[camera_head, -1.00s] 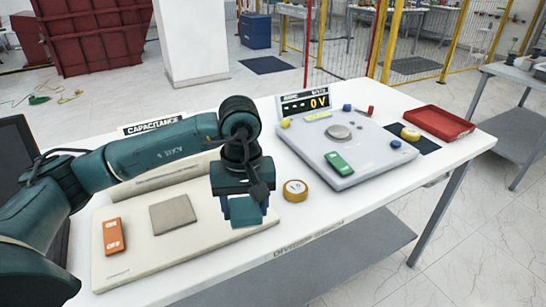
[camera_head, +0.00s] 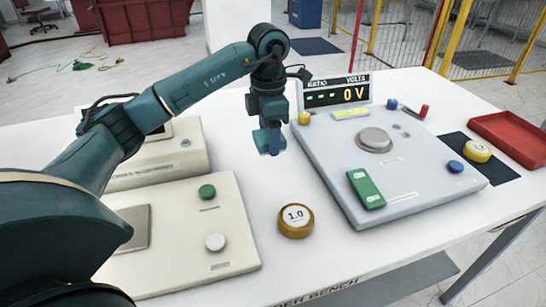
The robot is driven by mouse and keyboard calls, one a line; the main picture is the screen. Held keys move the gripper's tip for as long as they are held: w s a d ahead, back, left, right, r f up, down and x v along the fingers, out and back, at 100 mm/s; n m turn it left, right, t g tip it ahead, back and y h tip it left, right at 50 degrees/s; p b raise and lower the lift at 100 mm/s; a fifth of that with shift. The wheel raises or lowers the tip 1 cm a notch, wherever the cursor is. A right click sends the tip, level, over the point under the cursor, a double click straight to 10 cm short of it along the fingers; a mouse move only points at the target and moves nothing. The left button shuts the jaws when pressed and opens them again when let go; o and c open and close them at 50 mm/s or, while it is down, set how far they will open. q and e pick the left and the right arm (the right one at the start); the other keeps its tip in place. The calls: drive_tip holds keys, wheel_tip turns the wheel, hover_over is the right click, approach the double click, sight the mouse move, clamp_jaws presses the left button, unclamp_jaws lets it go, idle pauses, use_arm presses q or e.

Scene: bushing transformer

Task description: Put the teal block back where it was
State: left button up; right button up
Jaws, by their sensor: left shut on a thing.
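The teal block (camera_head: 262,141) is between the fingers of my left gripper (camera_head: 271,143), seen small and partly hidden by the fingers. The left gripper points down and is shut on it. It appears between the beige panel (camera_head: 238,243) and the grey device (camera_head: 328,175), in front of the display; its height above the white bench is hard to tell. My right gripper is not in view.
The beige panel bears a green button (camera_head: 207,192), a white button (camera_head: 215,242) and a grey plate (camera_head: 137,228). A yellow 1.0 weight (camera_head: 296,220) stands on the bench. The grey device carries a 0 V display (camera_head: 337,92) and green switch (camera_head: 366,188). A red tray (camera_head: 508,138) lies right.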

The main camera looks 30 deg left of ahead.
sight(270, 167)
use_arm(q)
drive_tip(key=shift+f, duration=3.05)
drive_tip(key=shift+f, duration=0.15)
drive_tip(key=o, duration=1)
drive_tip(key=shift+c, duration=0.2)
wheel_tip(270, 167, up, 12)
drive_tip(key=shift+r, duration=0.2)
